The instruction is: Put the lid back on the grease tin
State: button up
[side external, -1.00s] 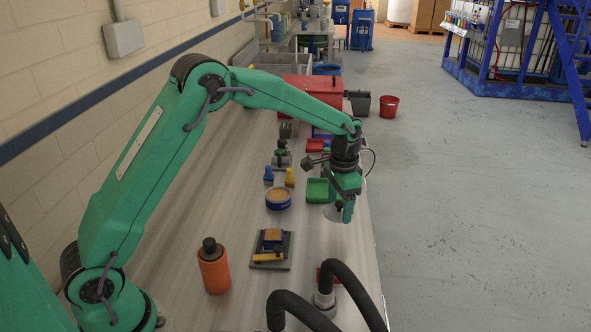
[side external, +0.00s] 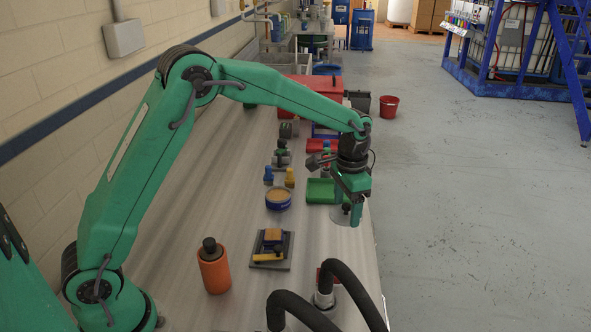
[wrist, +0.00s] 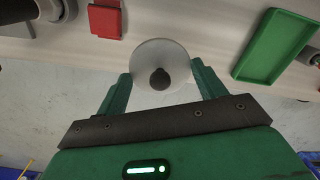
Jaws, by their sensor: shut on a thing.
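The lid (side external: 341,217) is a pale grey disc with a dark knob. In the wrist view the lid (wrist: 150,57) shows knob towards the camera, between the two green fingers. My gripper (side external: 350,204) is shut on the lid, with a finger at either side of its rim in the wrist view (wrist: 161,74). The lid is held near the right edge of the bench. The grease tin (side external: 278,204) is a round blue tin with tan grease showing at its open top. It stands on the bench to the left of my gripper. The tin is not in the wrist view.
A green tray (side external: 319,192) lies beside my gripper, between it and the tin's far side. An orange bottle (side external: 214,271) and a dark plate (side external: 271,259) with a yellow-handled tool stand nearer. Black hoses (side external: 352,287) arch at the front. Bench around the tin is mostly clear.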

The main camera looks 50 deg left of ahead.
jog(key=s+a+n, duration=0.1)
jog(key=a+n, duration=0.5)
jog(key=a, duration=1.8)
jog(key=shift+s+a+r, duration=0.15)
jog(key=shift+a, duration=0.25)
jog(key=shift+f, duration=3.15)
jog(key=shift+f, duration=0.15)
